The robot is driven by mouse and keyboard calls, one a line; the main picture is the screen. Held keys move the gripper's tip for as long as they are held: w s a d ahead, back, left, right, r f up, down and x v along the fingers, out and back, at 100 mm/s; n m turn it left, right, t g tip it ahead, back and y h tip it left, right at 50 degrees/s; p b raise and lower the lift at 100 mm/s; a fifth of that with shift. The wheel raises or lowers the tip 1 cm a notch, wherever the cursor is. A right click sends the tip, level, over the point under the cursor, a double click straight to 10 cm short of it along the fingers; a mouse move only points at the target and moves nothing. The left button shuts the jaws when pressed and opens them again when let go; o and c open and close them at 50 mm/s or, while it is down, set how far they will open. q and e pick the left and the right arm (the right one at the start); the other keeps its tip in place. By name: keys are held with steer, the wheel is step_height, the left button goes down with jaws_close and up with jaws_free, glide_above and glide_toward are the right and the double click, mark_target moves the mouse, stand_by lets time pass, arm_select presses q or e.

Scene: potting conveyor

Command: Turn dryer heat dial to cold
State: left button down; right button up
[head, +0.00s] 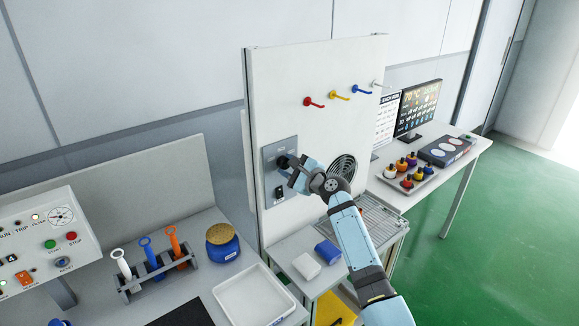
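A grey control panel (269,157) is mounted on the white upright board. A dark round dial (282,161) sits on its upper part, partly covered by my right gripper (290,170). The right gripper's fingers are at the dial, but I cannot tell whether they touch it or how far apart they are. The dial's pointer and its markings are too small and too covered to read. A black switch (280,192) sits below the dial on the same panel. My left gripper is not in view.
A round vent (343,167) is right of my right gripper on the board (290,70), with coloured hooks above. Below are a white block (306,266) and a blue block (328,252).

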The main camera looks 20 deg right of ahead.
steer(key=shift+c, duration=1.1)
steer(key=shift+n, duration=0.3)
steer(key=n+h, duration=0.1)
steer(key=n, duration=0.7)
steer(key=n+h, duration=0.1)
steer(key=n, duration=0.6)
steer(key=shift+a+r+n, duration=0.1)
steer(key=shift+r+n, duration=0.05)
steer(key=shift+n, duration=0.25)
steer(key=n, duration=0.5)
steer(key=shift+n+h, duration=0.3)
steer(key=shift+h, duration=0.1)
